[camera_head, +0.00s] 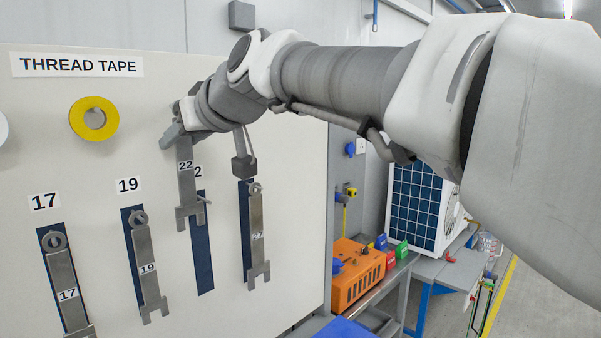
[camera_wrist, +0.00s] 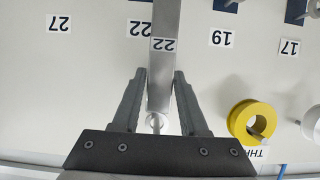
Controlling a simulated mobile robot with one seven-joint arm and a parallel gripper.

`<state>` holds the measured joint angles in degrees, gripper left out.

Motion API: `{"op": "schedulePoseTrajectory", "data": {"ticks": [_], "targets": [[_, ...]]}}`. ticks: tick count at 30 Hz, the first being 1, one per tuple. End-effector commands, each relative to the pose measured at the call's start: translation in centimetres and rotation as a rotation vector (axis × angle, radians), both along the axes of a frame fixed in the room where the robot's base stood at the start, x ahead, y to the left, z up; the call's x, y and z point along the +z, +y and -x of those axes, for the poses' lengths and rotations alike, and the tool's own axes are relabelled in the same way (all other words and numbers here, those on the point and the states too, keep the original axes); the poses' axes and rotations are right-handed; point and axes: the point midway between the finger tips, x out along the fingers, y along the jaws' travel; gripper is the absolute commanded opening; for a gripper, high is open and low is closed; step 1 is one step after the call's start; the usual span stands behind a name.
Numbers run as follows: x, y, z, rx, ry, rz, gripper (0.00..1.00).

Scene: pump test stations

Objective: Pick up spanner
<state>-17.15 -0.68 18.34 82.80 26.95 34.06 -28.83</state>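The spanner marked 22 (camera_head: 187,180) is a flat grey metal tool. In the head view it hangs upright, jaw down, in front of the board, above its peg and partly over its dark blue outline (camera_head: 203,255). My gripper (camera_head: 181,130) is at its upper end. In the wrist view the spanner (camera_wrist: 163,25) runs between the two fingers of my gripper (camera_wrist: 161,74), which are closed in on its sides. The board's 22 label is partly hidden behind the spanner.
Spanners 17 (camera_head: 67,290), 19 (camera_head: 148,268) and 27 (camera_head: 257,235) hang on the board (camera_head: 290,280) close by. A yellow thread tape roll (camera_head: 94,118) is at upper left. An orange unit (camera_head: 357,275) stands on a bench to the right.

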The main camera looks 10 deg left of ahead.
Motion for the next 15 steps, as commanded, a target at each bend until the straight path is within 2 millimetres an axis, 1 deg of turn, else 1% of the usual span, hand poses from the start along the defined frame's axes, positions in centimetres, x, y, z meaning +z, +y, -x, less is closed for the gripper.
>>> {"op": "schedulePoseTrajectory", "data": {"ticks": [1, 5, 15], "targets": [[0.02, -0.02, 0.00, 0.000, 0.000, 0.000, 0.24], [0.02, -0.02, 0.00, 0.000, 0.000, 0.000, 0.00], [0.02, -0.02, 0.01, 0.000, 0.000, 0.000, 0.00]]}}
